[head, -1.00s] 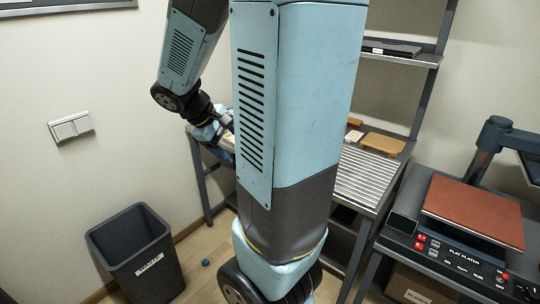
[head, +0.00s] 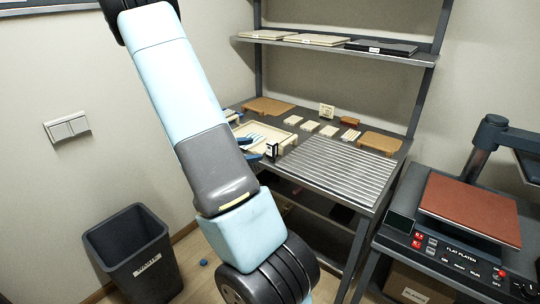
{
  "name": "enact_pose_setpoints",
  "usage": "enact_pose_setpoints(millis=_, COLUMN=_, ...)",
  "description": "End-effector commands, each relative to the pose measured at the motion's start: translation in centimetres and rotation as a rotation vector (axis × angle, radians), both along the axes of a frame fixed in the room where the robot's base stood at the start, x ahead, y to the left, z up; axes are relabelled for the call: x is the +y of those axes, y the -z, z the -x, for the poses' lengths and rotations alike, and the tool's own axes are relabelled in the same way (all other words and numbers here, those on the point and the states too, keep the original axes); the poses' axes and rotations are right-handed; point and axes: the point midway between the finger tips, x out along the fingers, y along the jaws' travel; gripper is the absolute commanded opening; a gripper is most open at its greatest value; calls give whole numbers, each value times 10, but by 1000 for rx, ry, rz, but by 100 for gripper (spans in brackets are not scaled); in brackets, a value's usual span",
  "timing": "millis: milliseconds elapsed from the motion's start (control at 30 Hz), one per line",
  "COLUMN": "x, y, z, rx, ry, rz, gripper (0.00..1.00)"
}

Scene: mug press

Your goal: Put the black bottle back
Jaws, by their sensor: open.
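A small dark bottle with a pale label (head: 271,151) stands upright by the front left edge of the metal bench, just left of the slatted area. My gripper (head: 250,149) shows only in part, as two blue fingertips coming out from behind my arm. They are spread apart, with the bottle just to their right. The bottle does not appear to be between them; whether they touch it is too small to tell. My wrist and the rest of the gripper are hidden behind my arm.
A pale tray (head: 287,136) lies behind the bottle. The slatted bench area (head: 338,171) is clear. Several small pale blocks and brown boards (head: 380,144) lie toward the back. A shelf (head: 330,45) stands above. A flat press (head: 470,210) is at right, a waste bin (head: 130,250) at left.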

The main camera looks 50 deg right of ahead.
Motion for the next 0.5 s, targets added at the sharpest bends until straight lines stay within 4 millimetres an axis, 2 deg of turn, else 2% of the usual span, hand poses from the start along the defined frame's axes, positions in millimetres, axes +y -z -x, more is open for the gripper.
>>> enact_pose_setpoints(millis=200, x=-22, y=39, z=-19, rx=176, ry=-134, rz=89, gripper=72)
enact_pose_setpoints(millis=500, x=-41, y=86, z=-39, rx=361, ry=-302, rz=166, gripper=72)
